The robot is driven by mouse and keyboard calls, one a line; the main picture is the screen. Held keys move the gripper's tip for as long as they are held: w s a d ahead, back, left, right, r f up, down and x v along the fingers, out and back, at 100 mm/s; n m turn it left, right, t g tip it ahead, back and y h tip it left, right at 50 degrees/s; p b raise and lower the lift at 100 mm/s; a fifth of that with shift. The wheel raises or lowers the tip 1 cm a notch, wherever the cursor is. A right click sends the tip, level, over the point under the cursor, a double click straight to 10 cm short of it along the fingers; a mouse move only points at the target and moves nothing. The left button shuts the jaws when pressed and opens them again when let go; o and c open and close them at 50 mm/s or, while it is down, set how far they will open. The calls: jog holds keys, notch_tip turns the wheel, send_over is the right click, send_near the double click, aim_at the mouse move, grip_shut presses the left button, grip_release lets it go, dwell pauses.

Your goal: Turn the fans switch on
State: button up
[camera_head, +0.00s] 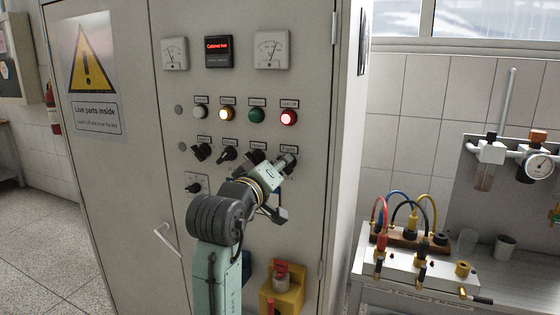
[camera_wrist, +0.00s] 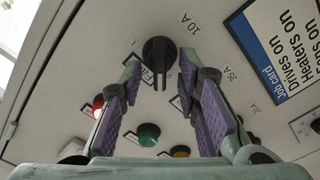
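A row of black rotary switches (camera_head: 202,152) sits below the lamps on the grey cabinet door. My gripper (camera_head: 283,166) is at the right end of this row and hides much of the rightmost switch. In the wrist view a round black switch knob (camera_wrist: 160,49) lies between and just beyond the tips of my gripper (camera_wrist: 161,64). A partly hidden label (camera_wrist: 156,76) beside it seems to begin with "Fa". My fingers are apart, with a gap to the knob on each side. The knob's pointer bar points down in the wrist view.
Above the switches, white, amber, green and red lamps (camera_head: 289,117) line up; amber and red glow. A blue-headed job card (camera_wrist: 280,45) reads "Drives on, Heaters on". A yellow box (camera_head: 285,292) sits lower on the cabinet. A bench with cables (camera_head: 405,270) stands right.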

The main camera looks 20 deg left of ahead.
jog(key=shift+w, duration=0.4)
jog(key=shift+c, duration=0.2)
grip_shut()
